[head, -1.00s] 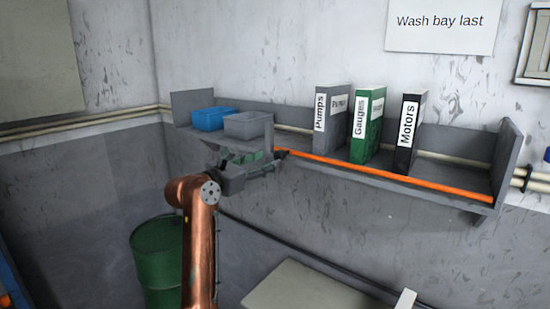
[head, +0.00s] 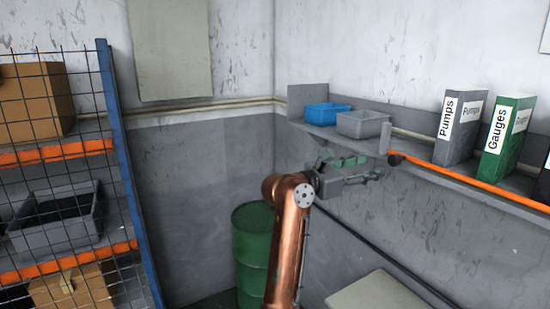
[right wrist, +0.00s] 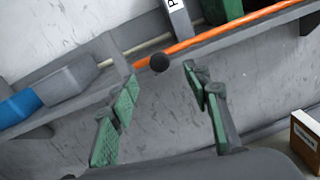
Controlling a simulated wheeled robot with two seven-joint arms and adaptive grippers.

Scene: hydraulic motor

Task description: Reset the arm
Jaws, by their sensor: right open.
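My right gripper (head: 370,168) is at the end of my copper-coloured arm, in front of the wall shelf and just below its grey bin in the head view. Its green-padded fingers are apart with nothing between them. In the right wrist view the open fingers (right wrist: 160,76) point toward the shelf edge, with the dark round end of the orange rail (right wrist: 159,62) showing beyond the gap. My left gripper is not in view.
The wall shelf (head: 412,166) holds a blue bin (head: 327,114), a grey bin (head: 363,124) and binders, including Pumps (head: 457,128) and Gauges (head: 507,124). A green drum (head: 253,250) stands below. A mesh-fronted rack (head: 122,165) with boxes is at left.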

